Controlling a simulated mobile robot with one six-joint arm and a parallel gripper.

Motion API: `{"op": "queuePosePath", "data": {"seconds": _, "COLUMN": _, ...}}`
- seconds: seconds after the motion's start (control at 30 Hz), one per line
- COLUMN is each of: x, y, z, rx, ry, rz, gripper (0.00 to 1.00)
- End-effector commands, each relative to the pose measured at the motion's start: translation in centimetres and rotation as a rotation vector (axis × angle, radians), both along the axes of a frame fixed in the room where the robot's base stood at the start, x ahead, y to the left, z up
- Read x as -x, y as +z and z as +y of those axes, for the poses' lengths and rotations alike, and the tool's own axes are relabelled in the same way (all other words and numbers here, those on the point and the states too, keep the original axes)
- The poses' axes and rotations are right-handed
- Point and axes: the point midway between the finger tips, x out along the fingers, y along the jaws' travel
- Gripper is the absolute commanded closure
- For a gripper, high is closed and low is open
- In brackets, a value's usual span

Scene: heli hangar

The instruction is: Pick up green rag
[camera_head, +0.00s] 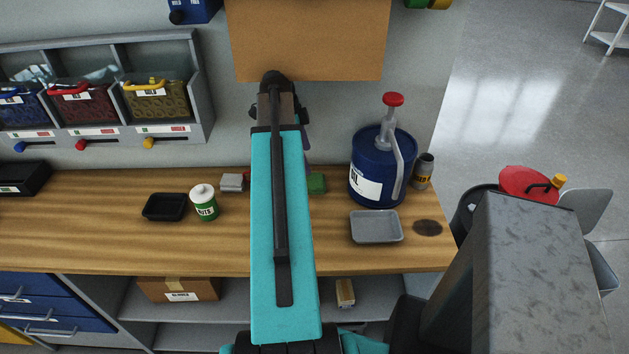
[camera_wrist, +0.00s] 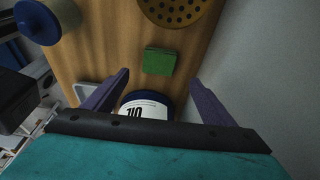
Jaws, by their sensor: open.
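The green rag (camera_head: 317,183) is a small folded square on the wooden bench, just right of my arm in the head view, which may cover part of it. In the wrist view the green rag (camera_wrist: 159,61) lies flat on the wood, beyond the fingertips and centred between them. My gripper (camera_wrist: 158,77) has its two purple fingers spread wide with nothing between them. It is above the bench, apart from the rag. In the head view my arm hides most of the gripper.
A blue oil drum (camera_head: 378,168) with a red pump stands right of the rag; its label also shows in the wrist view (camera_wrist: 145,108). A grey tray (camera_head: 376,240) lies in front. A white-green can (camera_head: 204,203) and black tray (camera_head: 165,207) stand left. A wall rises behind the bench.

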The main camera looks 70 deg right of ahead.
Motion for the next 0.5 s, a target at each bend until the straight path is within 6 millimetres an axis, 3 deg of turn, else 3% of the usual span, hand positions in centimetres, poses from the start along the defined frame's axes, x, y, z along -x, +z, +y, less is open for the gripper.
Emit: {"op": "queuePosePath", "data": {"seconds": 0.5, "x": 1.1, "y": -4.3, "z": -0.4, "rx": 0.000, "ry": 0.000, "rz": 0.000, "gripper": 0.22}}
